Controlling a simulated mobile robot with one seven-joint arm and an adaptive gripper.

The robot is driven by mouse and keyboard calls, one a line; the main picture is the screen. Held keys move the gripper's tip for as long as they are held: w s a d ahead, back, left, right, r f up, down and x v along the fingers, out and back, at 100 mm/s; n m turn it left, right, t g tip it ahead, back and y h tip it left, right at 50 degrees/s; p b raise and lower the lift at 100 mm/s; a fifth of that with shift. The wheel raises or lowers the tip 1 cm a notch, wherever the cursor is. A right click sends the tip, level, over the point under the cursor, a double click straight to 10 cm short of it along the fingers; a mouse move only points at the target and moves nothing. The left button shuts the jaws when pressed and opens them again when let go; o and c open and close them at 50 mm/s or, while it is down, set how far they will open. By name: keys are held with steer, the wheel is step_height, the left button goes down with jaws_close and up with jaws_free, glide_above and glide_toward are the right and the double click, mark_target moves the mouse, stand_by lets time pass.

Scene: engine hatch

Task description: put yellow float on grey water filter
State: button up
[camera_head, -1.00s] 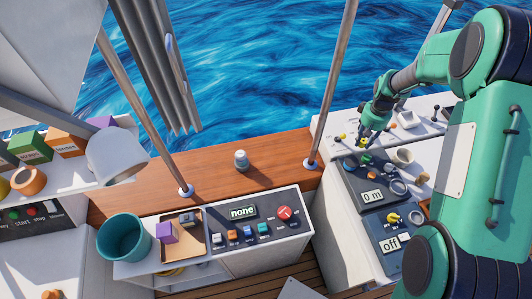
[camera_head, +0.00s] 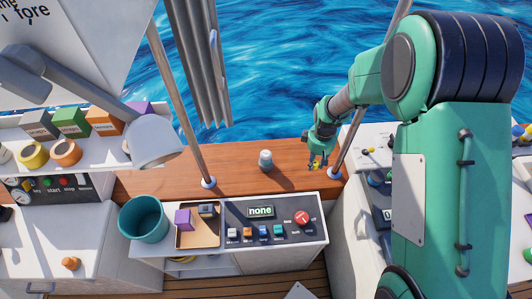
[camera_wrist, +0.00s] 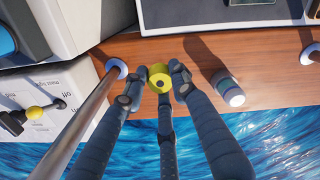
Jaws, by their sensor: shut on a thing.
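My gripper (camera_head: 318,161) is shut on the yellow float (camera_wrist: 160,78), a small yellow ring-like piece with a dark centre. In the wrist view the fingers close around it from several sides. In the head view only a bit of yellow shows between the fingertips. The grey water filter (camera_head: 265,160), a short grey cylinder with a paler top, stands upright on the wooden deck. It also shows in the wrist view (camera_wrist: 228,88), to the right of the float and apart from it. My gripper is to the right of the filter in the head view, above the deck near a pole.
Metal poles (camera_head: 180,100) rise on both sides of the filter. The wooden deck (camera_head: 232,178) between them is otherwise clear. In front stands a console with a "none" display (camera_head: 261,211), a tray (camera_head: 198,240) and a teal bucket (camera_head: 144,220). A lamp (camera_head: 155,142) hangs at left.

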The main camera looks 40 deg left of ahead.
steer(key=s+a+f+n+p, duration=0.1)
steer(key=s+a+n, duration=0.4)
steer(key=s+a, duration=0.5)
steer(key=s+f, duration=0.1)
steer(key=s, duration=0.2)
steer(key=shift+s+f, duration=0.15)
steer(key=shift+s, duration=0.05)
steer(key=shift+w+a, duration=0.1)
steer(key=shift+a, duration=0.05)
steer(key=p, duration=0.2)
glide_above(266, 153)
steer(key=shift+f, duration=0.75)
steer(key=shift+f, duration=0.1)
steer(key=shift+f, duration=1.65)
steer(key=shift+f, duration=0.25)
steer(key=o, duration=0.8)
steer(key=shift+r, duration=0.1)
steer(key=shift+o, duration=0.2)
